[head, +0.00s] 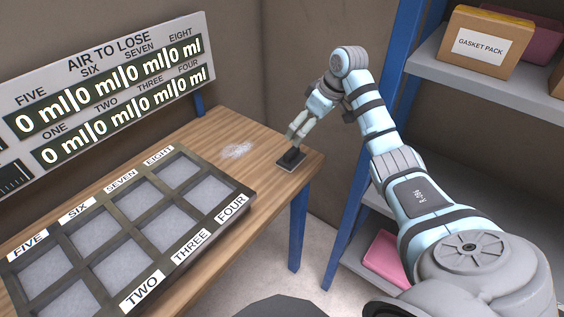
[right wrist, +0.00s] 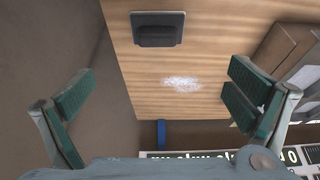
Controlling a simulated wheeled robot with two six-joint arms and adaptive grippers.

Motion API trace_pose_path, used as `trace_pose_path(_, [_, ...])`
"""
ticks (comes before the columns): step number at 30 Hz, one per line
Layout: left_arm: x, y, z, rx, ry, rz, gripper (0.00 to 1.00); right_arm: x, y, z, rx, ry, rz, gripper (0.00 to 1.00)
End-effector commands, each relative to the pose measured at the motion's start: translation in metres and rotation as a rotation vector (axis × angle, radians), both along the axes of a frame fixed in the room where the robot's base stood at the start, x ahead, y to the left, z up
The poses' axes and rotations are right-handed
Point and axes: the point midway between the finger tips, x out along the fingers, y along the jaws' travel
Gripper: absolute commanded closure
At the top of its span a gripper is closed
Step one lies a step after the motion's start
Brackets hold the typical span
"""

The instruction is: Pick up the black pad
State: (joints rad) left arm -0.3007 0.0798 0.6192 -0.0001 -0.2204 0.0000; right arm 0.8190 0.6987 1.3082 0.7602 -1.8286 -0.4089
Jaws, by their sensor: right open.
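The black pad (head: 291,162) lies on the wooden table near its right corner, with a raised dark grip on top of a flat plate. In the right wrist view the black pad (right wrist: 158,30) shows whole at the top, beyond the fingertips. My right gripper (head: 296,130) is just above the pad in the head view, pointing down. In the right wrist view my right gripper (right wrist: 163,85) has its two green-padded fingers wide apart with nothing between them. The pad appears untouched. My left gripper is not in view.
A patch of white powder (head: 237,150) lies on the wooden table (head: 215,128) beside the pad. A dark tray (head: 250,195) with several labelled compartments fills the table's front. A display board (head: 110,85) stands behind. A blue-posted shelf (head: 480,75) with boxes stands at right.

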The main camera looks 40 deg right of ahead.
Motion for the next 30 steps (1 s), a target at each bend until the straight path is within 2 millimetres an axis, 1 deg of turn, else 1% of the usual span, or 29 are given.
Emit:
trace_pose_path(2, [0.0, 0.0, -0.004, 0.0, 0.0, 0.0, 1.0, 0.004, -0.002, -0.007, -0.009, -0.005, 0.002, 0.02])
trace_pose_path(6, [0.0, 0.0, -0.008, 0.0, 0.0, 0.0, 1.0, 0.017, 0.003, -0.043, -0.007, -0.002, 0.002, 0.02])
trace_pose_path(9, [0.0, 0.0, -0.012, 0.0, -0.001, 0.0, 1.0, 0.026, 0.005, -0.065, -0.007, -0.002, 0.002, 0.02])
trace_pose_path(14, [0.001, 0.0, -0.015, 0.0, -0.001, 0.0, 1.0, 0.034, 0.008, -0.084, -0.008, -0.004, 0.004, 0.02])
trace_pose_path(18, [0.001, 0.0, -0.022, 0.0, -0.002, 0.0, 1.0, 0.041, 0.009, -0.112, -0.007, -0.002, 0.003, 0.02])
trace_pose_path(20, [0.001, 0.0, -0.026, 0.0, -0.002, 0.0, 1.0, 0.045, 0.01, -0.122, -0.007, -0.004, 0.002, 0.02])
trace_pose_path(23, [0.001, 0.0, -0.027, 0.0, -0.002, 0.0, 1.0, 0.048, 0.011, -0.129, -0.009, -0.004, 0.003, 0.02])
trace_pose_path(28, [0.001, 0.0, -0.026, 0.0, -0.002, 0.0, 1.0, 0.049, 0.011, -0.128, -0.01, -0.005, 0.003, 0.02])
trace_pose_path(30, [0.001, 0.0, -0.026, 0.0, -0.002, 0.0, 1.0, 0.048, 0.011, -0.128, -0.01, -0.005, 0.003, 0.13])
